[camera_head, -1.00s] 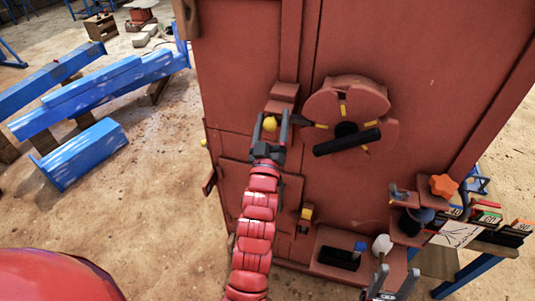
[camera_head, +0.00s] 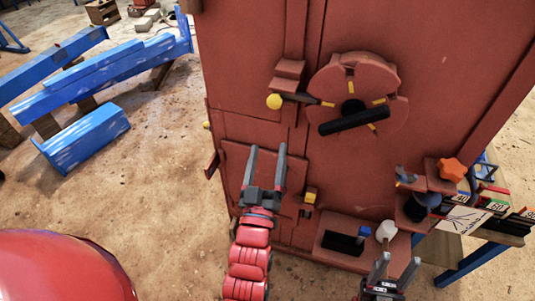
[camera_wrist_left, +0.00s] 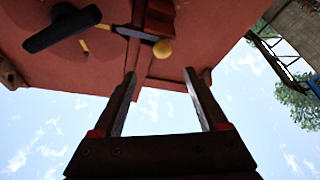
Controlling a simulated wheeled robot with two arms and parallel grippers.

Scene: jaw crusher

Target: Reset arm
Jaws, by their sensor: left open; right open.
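My left gripper (camera_head: 264,167) is open and empty in front of the lower left part of the red crusher panel (camera_head: 240,60). In the left wrist view its two fingers (camera_wrist_left: 160,100) stand apart with nothing between them. The yellow ball knob (camera_head: 274,101) on its dark lever is above the gripper, clear of the fingers. It also shows in the left wrist view (camera_wrist_left: 162,49), beyond the fingertips. My right gripper (camera_head: 394,268) is low at the right, its fingers apart and empty, near a small ledge.
A round dial with a black handle (camera_head: 354,118) is on the panel. Below are a ledge with a white knob (camera_head: 386,230) and an orange star knob (camera_head: 452,169). A table with labelled cards (camera_head: 468,218) stands at right. Blue beams (camera_head: 85,138) lie on the sandy floor at left.

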